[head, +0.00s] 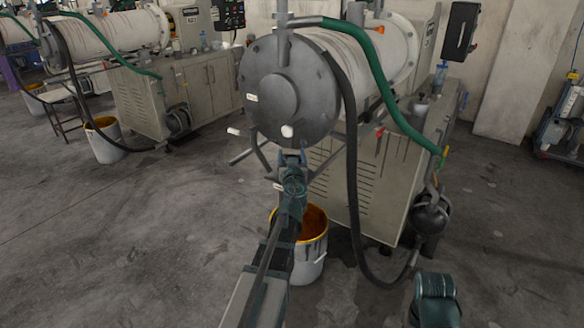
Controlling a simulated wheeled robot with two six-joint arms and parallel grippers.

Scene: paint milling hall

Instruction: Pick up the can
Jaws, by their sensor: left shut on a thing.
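My left arm reaches forward from the bottom of the head view, and my left gripper (292,156) is at its far end. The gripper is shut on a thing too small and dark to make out. It shows in front of the lower edge of the mill's round grey end plate (270,90). A pale paint can (310,262) with a yellow rim and orange-brown paint inside stands on the floor, partly hidden behind my left arm. The gripper shows above this can in the picture, apart from its rim. Part of my right arm shows at the bottom right; its gripper is not visible.
The mill's beige cabinet (375,185) stands right of the can. A black hose (351,170) and a green hose (395,105) hang along it. A dark pump (432,215) is at its right. Another can (104,142) stands at the left.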

